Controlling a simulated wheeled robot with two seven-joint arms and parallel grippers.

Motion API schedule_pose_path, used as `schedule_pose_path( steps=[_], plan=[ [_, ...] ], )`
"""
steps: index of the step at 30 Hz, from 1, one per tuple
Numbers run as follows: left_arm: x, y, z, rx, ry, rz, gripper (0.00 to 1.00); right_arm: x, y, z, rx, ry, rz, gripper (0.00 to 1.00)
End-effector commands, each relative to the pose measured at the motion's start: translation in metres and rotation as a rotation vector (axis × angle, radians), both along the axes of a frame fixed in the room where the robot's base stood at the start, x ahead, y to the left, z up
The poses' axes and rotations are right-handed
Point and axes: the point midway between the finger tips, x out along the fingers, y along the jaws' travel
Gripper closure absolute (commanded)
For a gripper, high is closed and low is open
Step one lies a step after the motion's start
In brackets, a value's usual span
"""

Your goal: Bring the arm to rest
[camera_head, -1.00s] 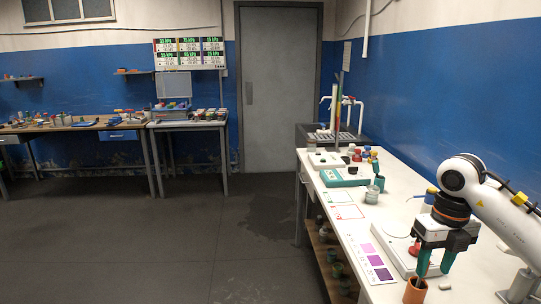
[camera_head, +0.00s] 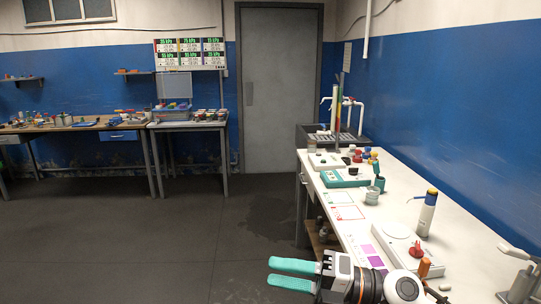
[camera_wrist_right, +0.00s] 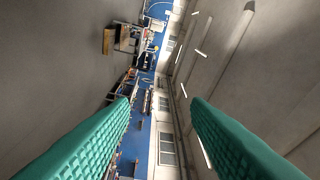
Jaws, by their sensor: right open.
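My right gripper (camera_head: 292,273) is at the bottom of the head view, in front of the bench's near left edge. Its two teal fingers point left and are apart, with nothing between them. In the right wrist view the teal fingers (camera_wrist_right: 160,125) stand wide apart at either side, and only the distant room shows between them. My right arm's white and black wrist joint (camera_head: 402,287) is at the bottom edge, over the near part of the bench. My left gripper is not in the head view.
The white bench (camera_head: 460,243) runs along the right wall. On it are a white and blue bottle (camera_head: 427,213), a stirrer plate (camera_head: 393,232), an orange tube (camera_head: 424,268) close to my arm, and a teal device (camera_head: 345,177). The floor (camera_head: 170,240) to the left is clear.

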Motion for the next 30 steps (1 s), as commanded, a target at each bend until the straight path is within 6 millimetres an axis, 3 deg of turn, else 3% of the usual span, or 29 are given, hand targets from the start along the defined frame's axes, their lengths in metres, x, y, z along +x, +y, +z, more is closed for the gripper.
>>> schedule_pose_path(
  steps=[3,7,11,13,18,21,24,30],
  plan=[
    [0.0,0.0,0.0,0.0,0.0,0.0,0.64,0.006,-0.011,0.022,0.351,0.157,-0.186,0.57],
    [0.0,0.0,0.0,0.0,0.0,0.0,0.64,0.024,-0.053,0.015,0.653,0.387,-0.455,0.57],
    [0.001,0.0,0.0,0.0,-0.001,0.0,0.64,0.031,-0.106,-0.033,0.862,0.676,-0.767,0.57],
    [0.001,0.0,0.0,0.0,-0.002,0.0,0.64,0.024,-0.133,-0.073,0.929,0.853,-0.946,0.57],
    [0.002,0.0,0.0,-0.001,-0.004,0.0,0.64,-0.032,-0.175,-0.178,0.953,1.295,-1.346,0.57],
    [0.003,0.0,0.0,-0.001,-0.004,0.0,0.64,-0.073,-0.183,-0.221,0.903,1.499,-1.509,0.57],
    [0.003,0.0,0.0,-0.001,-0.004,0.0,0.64,-0.111,-0.186,-0.249,0.839,1.66,-1.624,0.57],
    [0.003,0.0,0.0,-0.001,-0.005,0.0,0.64,-0.178,-0.184,-0.281,0.698,1.912,-1.78,0.57]
  ],
)
